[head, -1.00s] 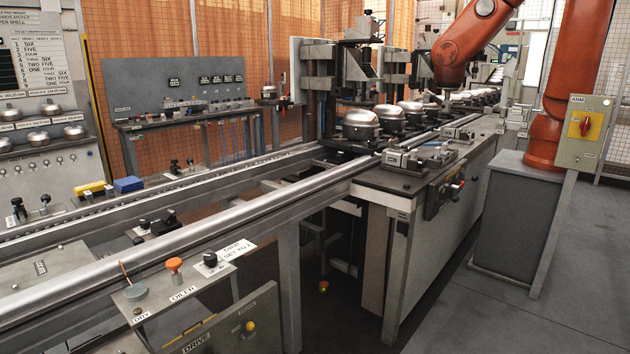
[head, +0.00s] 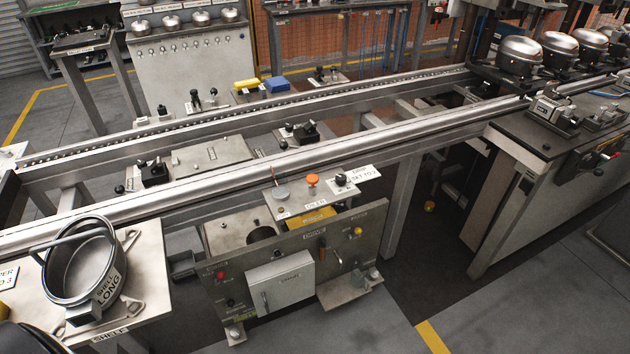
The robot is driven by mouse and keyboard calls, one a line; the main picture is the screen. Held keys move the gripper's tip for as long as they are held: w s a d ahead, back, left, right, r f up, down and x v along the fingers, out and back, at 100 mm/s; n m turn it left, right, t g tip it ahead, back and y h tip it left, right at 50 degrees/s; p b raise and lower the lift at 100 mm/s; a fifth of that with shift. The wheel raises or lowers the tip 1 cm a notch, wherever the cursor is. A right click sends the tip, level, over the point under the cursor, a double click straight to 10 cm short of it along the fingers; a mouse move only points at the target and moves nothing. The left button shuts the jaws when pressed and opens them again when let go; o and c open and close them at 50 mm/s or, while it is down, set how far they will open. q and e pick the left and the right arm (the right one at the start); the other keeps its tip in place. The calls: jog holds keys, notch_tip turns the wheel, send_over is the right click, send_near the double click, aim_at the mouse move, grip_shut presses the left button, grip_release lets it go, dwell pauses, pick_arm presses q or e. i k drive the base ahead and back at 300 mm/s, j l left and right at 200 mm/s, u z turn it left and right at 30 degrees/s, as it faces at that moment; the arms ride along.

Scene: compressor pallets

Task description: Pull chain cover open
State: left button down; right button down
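A light grey box-shaped cover (head: 284,286) with a small dark handle on its left side sits on the front of the drive panel (head: 350,232), below the conveyor. It looks shut. Its label is too small to read, so I cannot be sure that it is the chain cover. A yellow plate (head: 312,217) shows above it, next to a dark round opening. Neither of my grippers is in view.
An orange knob (head: 312,180) and a black knob (head: 341,178) stand on a ledge above the panel. The conveyor rail (head: 230,183) runs behind. Floor in front is clear.

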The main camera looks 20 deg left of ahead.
aim_at(286, 289)
jog(key=u, duration=0.95)
